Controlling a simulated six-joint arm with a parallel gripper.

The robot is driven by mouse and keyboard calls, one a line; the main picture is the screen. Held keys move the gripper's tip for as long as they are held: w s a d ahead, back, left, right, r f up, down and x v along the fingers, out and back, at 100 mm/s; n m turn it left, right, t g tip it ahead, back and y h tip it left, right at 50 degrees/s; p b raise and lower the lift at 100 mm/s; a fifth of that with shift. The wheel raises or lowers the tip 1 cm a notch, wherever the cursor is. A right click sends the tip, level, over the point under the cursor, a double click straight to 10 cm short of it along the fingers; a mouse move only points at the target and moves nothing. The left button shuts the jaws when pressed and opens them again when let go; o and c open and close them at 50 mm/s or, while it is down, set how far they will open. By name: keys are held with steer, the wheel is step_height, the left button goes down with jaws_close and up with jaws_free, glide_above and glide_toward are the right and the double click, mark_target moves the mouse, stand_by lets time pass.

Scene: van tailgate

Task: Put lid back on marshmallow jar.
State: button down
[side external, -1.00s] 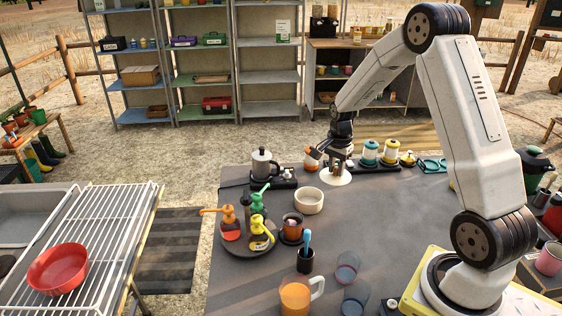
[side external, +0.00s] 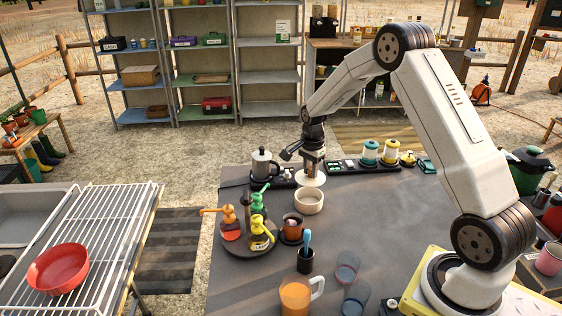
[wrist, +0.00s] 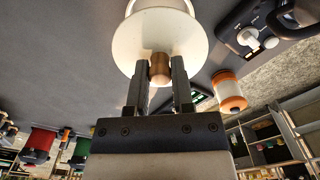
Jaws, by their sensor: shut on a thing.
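A white round lid (side external: 311,181) with a copper-brown knob hangs from my gripper (side external: 313,170). In the wrist view the two fingers close on the knob (wrist: 160,68) and the lid's disc (wrist: 160,38) spreads beyond it. A small white open jar (side external: 309,202) stands on the grey table just below the lid. The lid overlaps the jar's far rim in the side view; a small gap seems to be between them, but contact is hard to tell. In the wrist view the lid hides most of the jar, and its contents are not visible.
A moka pot (side external: 265,163) stands behind left. A round tray (side external: 246,248) with several pump bottles is left of the jar, and a dark-red cup (side external: 292,226) is in front. Yellow and teal canisters (side external: 390,152) stand behind right.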

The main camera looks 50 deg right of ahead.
steer(key=shift+f, duration=2.8)
steer(key=shift+f, duration=0.2)
stand_by(0.4)
jaws_free()
stand_by(0.5)
steer(key=shift+r, duration=0.1)
steer(key=shift+r, duration=3.4)
